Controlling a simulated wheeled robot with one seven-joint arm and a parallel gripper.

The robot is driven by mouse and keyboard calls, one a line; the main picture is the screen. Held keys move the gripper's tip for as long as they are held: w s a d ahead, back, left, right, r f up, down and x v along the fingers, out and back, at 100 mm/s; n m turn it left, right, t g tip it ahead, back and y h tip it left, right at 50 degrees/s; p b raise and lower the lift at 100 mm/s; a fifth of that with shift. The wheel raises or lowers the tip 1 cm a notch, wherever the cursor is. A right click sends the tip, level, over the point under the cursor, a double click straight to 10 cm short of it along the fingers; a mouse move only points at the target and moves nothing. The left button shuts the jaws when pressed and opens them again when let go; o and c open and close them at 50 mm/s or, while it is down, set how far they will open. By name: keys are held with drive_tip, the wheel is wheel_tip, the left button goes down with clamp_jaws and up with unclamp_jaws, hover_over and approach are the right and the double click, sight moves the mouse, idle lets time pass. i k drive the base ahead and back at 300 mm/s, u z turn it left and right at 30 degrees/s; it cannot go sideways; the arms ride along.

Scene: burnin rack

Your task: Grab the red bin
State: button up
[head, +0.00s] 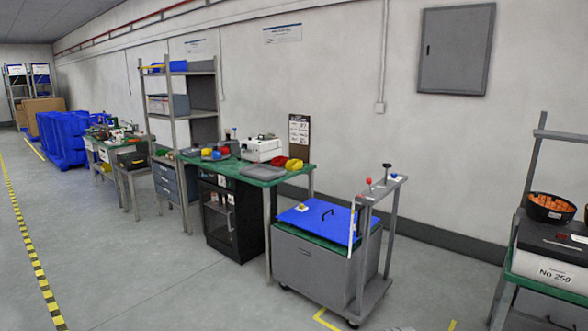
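A small red bin (280,161) sits at the right end of the green-topped workbench (263,182), close beside a yellow bin (294,165). It is small and far off in the head view. A second small red item (225,150) lies farther left on the same bench, beside blue and yellow ones; its shape is too small to tell. My gripper is not in view, so its state does not show.
A wheeled grey cart (322,259) with a blue lid stands in front of the bench's right end. A black cabinet (232,220) is under the bench. A white machine (261,148) stands on it. Another bench with a black bowl (551,207) is at right. The floor (150,275) at left is clear.

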sight(278, 160)
drive_tip(key=u, duration=0.1)
drive_tip(key=i, duration=0.35)
drive_tip(key=u, duration=0.75)
drive_tip(key=i, duration=2.35)
drive_tip(key=u, duration=0.2)
drive_tip(key=i, duration=2.4)
drive_tip(key=z, duration=1)
drive_tip(key=i, duration=1.4)
drive_tip(key=z, duration=0.65)
drive_tip(key=i, duration=0.5)
drive_tip(key=u, duration=0.05)
